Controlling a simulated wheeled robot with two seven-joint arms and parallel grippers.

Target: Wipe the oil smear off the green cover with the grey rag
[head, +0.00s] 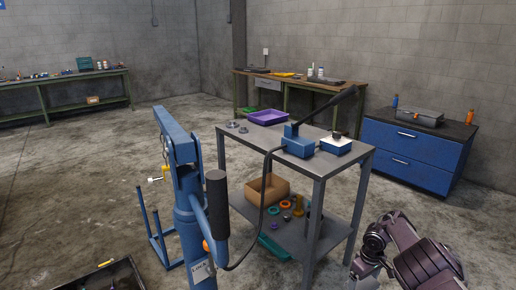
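I cannot make out the green cover, an oil smear or the grey rag for sure in the head view. A flat teal-green piece (272,247) lies at the front left of the cart's lower shelf; I cannot tell what it is. My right gripper (367,272) is low at the bottom right, beside the cart's right front leg, apart from any part I can identify. Its fingers are small and partly cut off, so open or shut does not show. My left gripper is not in view.
A grey metal cart (330,163) carries a purple tray (268,117) and a blue lever unit (298,142). A cardboard box (267,188) is on its lower shelf. A blue crane (188,215) stands close in front. A blue cabinet (415,160) and benches line the walls.

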